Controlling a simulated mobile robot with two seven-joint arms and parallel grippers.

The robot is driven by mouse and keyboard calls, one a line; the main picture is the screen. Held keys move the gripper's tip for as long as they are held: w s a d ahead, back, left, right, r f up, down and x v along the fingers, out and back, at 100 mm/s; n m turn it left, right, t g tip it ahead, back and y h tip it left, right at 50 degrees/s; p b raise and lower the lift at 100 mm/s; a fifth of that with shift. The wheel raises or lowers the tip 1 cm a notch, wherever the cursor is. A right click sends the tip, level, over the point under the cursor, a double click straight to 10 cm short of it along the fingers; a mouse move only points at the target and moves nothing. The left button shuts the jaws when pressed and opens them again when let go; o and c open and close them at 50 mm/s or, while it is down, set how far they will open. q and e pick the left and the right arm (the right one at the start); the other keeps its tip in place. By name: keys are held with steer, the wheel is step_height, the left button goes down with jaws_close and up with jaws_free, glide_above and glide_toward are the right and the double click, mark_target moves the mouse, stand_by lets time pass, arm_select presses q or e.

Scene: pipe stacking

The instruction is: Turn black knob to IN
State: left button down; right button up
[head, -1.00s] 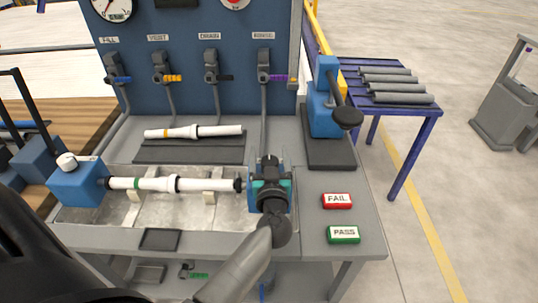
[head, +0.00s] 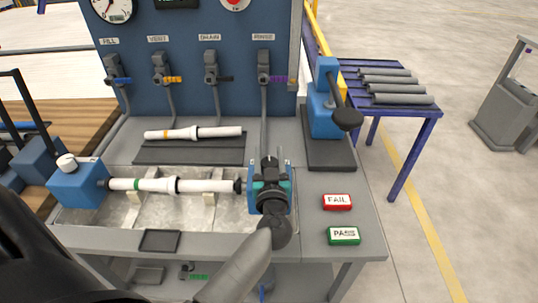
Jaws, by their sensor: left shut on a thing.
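My left gripper (head: 270,172) is over the blue end block (head: 286,206) at the right end of the metal trough. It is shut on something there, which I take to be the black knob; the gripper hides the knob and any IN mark. A white pipe with a green band (head: 148,185) lies level in the trough, between the left blue block (head: 80,188) and the right one. My right gripper is not in view.
A second white pipe with an orange band (head: 215,132) lies on a dark mat (head: 190,152) behind the trough. A blue press with a black ball-ended lever (head: 347,119) stands at right. Red FAIL (head: 337,202) and green PASS (head: 343,236) buttons are at the right front.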

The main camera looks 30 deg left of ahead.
arm_select(q)
steer(key=m+h+p, duration=0.1)
steer(key=m+t+h+p, duration=0.1)
steer(key=h, duration=0.1)
steer(key=shift+w+d+r+t+p, duration=0.1)
steer(key=shift+d+t+p, duration=0.15)
steer(key=shift+t+p, duration=0.1)
steer(key=shift+w+d+m+t+h, duration=0.15)
steer(key=shift+m+t+h, duration=0.3)
steer(key=shift+m+h, duration=0.6)
steer(key=shift+d+f+m+h, duration=0.2)
steer(key=shift+m+h, duration=0.15)
steer(key=shift+h, duration=0.6)
steer(key=m+h+b, duration=0.1)
steer(key=h, duration=0.1)
steer(key=m+h+b, duration=0.1)
steer(key=h+b, duration=0.1)
steer(key=shift+d+f+m+t, duration=0.15)
steer(key=shift+d+m+t, duration=0.15)
steer(key=shift+d, duration=0.05)
steer(key=m+h+b, duration=0.1)
steer(key=h+b, duration=0.1)
steer(key=b, duration=0.1)
steer(key=shift+d+m+h+b, duration=0.3)
steer(key=shift+m+h, duration=0.1)
steer(key=shift+r+h, duration=0.2)
steer(key=shift+h, duration=0.1)
